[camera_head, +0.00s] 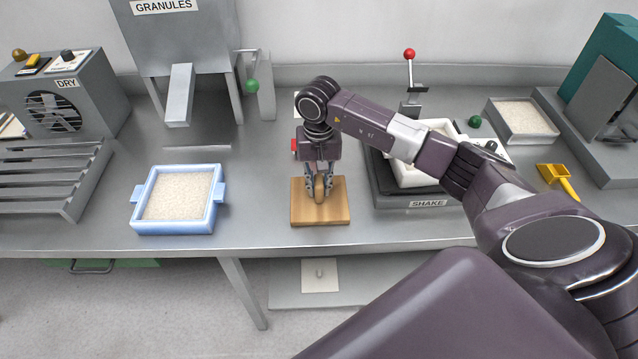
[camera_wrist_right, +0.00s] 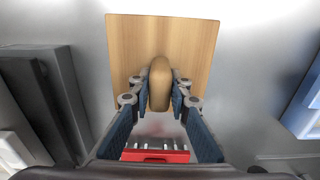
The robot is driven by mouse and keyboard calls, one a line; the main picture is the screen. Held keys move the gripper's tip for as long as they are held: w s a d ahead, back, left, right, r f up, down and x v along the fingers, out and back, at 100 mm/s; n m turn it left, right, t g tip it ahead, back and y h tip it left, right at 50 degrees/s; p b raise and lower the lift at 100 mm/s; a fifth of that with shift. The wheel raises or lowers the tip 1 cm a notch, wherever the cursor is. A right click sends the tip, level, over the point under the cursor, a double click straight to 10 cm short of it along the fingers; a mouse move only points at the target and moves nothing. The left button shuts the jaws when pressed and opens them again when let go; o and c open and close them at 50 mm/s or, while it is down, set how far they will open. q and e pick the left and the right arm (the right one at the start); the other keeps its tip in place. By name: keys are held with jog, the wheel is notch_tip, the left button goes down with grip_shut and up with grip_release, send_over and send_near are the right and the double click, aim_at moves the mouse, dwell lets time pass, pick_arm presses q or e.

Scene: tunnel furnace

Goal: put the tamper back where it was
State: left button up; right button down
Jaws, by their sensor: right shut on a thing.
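The tamper is a flat square wooden board (camera_head: 335,215) with a rounded wooden handle (camera_head: 319,190) standing up in its middle. It lies at the front edge of the steel bench, or very close above it; I cannot tell which. My right gripper (camera_head: 320,186) points down over the board and is shut on the handle. In the right wrist view the handle (camera_wrist_right: 159,84) sits between the two fingers, with the board (camera_wrist_right: 198,45) beyond it. My left gripper is not in view.
A blue-rimmed tray (camera_head: 175,227) of white granules stands left of the tamper. The SHAKE machine (camera_head: 428,203) is close on the right, partly behind my right arm. A granule hopper (camera_head: 180,45) and a DRY unit (camera_head: 58,100) stand further left. A yellow scoop (camera_head: 558,178) lies at right.

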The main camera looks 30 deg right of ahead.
jog(key=shift+f, duration=0.1)
jog(key=c, duration=1.8)
grip_release()
jog(key=shift+r, duration=0.25)
notch_tip(320, 180, up, 10)
jog(key=b, duration=0.3)
jog(key=shift+r+b, duration=0.15)
jog(key=shift+b, duration=0.2)
jog(key=shift+r, duration=0.75)
jog(key=shift+s+f, duration=0.1)
